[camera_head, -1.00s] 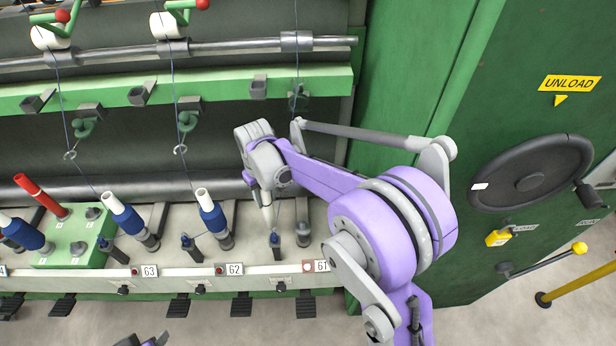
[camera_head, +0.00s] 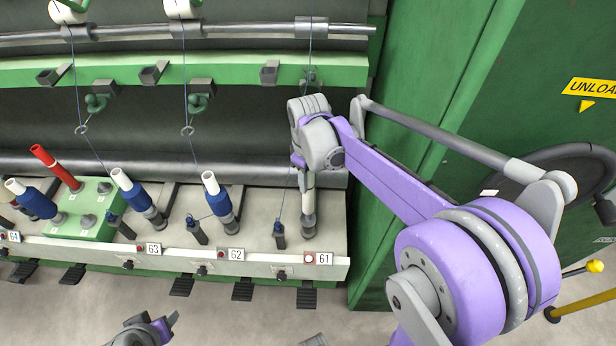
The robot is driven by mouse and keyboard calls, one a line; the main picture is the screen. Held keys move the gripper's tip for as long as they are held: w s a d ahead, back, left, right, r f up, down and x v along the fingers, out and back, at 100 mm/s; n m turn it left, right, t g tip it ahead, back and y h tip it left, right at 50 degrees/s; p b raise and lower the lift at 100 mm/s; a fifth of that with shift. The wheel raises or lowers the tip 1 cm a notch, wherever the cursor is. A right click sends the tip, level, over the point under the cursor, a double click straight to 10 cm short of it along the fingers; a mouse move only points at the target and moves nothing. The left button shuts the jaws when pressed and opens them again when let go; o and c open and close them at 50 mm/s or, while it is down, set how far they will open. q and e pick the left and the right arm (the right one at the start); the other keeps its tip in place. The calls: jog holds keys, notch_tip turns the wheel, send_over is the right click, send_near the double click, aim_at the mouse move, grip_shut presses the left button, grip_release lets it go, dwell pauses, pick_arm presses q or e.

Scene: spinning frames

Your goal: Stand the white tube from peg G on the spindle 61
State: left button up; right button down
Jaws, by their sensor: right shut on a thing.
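The white tube (camera_head: 308,182) hangs nearly upright below my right gripper (camera_head: 303,162), which is shut on its upper part. The tube's lower end meets the top of spindle 61 (camera_head: 309,222), above the label 61 (camera_head: 323,259). I cannot tell whether the tube is around the spindle or just over it. The gripper and arm hide part of the tube's top. My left gripper (camera_head: 150,330) shows only in part at the bottom edge, away from the machine; its jaws are unclear. No peg marked G can be read.
Spindles to the left carry white tubes with blue yarn (camera_head: 215,193). A green block (camera_head: 75,225) holds a red tube (camera_head: 55,167) and bare grey pegs. A thread guide (camera_head: 279,233) stands left of spindle 61. The green cabinet (camera_head: 400,160) rises at right.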

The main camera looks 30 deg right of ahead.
jog(key=shift+f+b, duration=1.35)
jog(key=shift+f, duration=1.25)
jog(key=shift+c, duration=2.1)
grip_release()
notch_tip(320, 180, up, 11)
jog(key=shift+f+p, duration=0.1)
jog(key=shift+p, duration=0.2)
